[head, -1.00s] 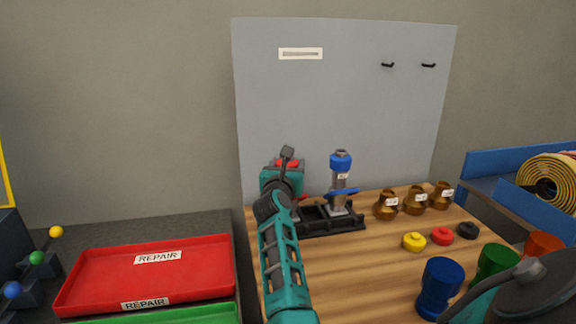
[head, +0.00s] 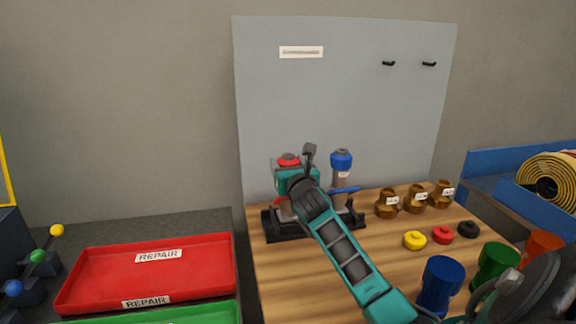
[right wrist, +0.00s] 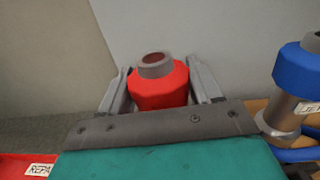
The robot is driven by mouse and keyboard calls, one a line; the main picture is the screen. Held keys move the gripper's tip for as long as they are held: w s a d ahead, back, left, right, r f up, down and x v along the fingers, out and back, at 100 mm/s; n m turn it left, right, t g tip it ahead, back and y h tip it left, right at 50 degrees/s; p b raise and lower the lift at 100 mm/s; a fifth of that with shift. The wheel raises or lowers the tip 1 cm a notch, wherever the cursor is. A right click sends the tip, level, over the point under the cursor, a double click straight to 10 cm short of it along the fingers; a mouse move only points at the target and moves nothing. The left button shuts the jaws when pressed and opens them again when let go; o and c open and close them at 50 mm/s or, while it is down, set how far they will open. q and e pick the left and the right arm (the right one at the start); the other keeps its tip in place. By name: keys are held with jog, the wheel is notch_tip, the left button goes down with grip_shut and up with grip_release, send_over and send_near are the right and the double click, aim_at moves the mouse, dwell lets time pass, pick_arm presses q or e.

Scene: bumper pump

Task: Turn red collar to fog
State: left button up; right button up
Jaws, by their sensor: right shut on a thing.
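The red collar (head: 289,160) sits at the top of the left nozzle on the black rack (head: 273,228), with a grey tip above it. My right gripper (right wrist: 163,88) is shut on the red collar (right wrist: 160,88), one finger on each side in the right wrist view. In the head view my right gripper (head: 291,170) comes in from the lower right and hides most of that nozzle's body. The collar's setting marks cannot be read. My left gripper is not in view.
A blue-collared nozzle (head: 341,170) with a blue handle stands close to the right. Brass fittings (head: 387,204), small coloured rings (head: 415,240) and a blue cup (head: 440,283) stand further right. A red repair tray (head: 85,270) lies at the left.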

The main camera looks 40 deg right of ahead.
dwell(0.5)
jog(key=o, duration=1)
jog(key=shift+c, duration=0.2)
jog(key=v, duration=1.3)
jog(key=shift+d, duration=0.1)
